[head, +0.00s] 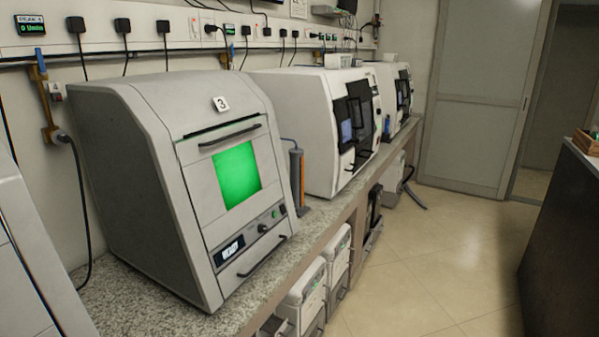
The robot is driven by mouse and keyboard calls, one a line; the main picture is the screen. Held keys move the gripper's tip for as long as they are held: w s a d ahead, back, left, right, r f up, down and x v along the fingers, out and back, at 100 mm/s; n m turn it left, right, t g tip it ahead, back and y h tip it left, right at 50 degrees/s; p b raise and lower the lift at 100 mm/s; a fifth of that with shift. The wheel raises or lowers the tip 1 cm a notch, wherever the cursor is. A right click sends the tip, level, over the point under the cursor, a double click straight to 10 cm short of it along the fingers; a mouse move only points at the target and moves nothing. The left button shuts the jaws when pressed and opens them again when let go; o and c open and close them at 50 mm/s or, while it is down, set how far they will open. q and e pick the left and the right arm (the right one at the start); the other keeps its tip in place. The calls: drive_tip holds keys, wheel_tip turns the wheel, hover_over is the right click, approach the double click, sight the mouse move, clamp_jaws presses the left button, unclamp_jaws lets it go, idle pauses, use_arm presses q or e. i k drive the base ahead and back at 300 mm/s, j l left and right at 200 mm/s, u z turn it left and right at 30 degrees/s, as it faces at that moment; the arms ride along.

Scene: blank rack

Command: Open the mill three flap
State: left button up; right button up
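The mill marked "3" (135,165) is a grey box-shaped machine on the speckled counter at the left. Its sloped front has a flap (192,178) with a green lit window (238,175). A dark bar handle (230,135) runs across the flap's top. The flap looks shut. Below it are a small display (228,250), a knob and a second dark handle (262,256). Neither of my grippers is in the head view.
White machines (310,120) stand further along the counter (130,305). An orange-and-grey cylinder (297,178) stands beside the mill. Cables hang behind. The tiled floor (420,280) is clear before a dark counter (565,240) at right.

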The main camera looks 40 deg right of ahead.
sight(247, 174)
drive_tip(key=z, duration=1)
